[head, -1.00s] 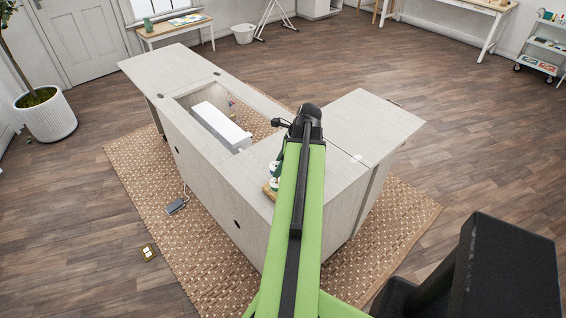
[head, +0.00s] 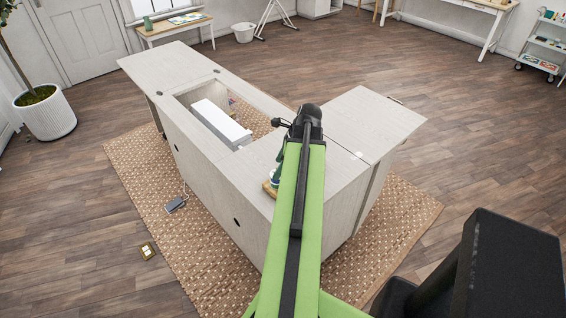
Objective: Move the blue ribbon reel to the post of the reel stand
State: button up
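The wooden base (head: 268,188) of what looks like the reel stand shows on the near part of the sewing cabinet top (head: 240,170), just left of my green arm. A small white and teal item (head: 274,174), perhaps a reel, sits at it, mostly hidden by my arm. A dark greenish shape (head: 281,155) shows just above it at the arm's edge; I cannot tell what it is. I cannot make out the blue ribbon reel or the post. My gripper's fingers are hidden behind my arm, whose black far joint is over the cabinet.
A white sewing machine (head: 221,124) lies in the cabinet's open well. The right leaf (head: 375,118) of the cabinet is bare. A pedal (head: 175,204) and a small yellowish box (head: 147,251) are on the left. The wooden floor (head: 480,170) to the right is clear.

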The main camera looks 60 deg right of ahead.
jog(key=shift+r, duration=0.15)
jog(key=p+v, duration=1.6)
jog(key=v, duration=0.1)
jog(key=shift+r, duration=0.1)
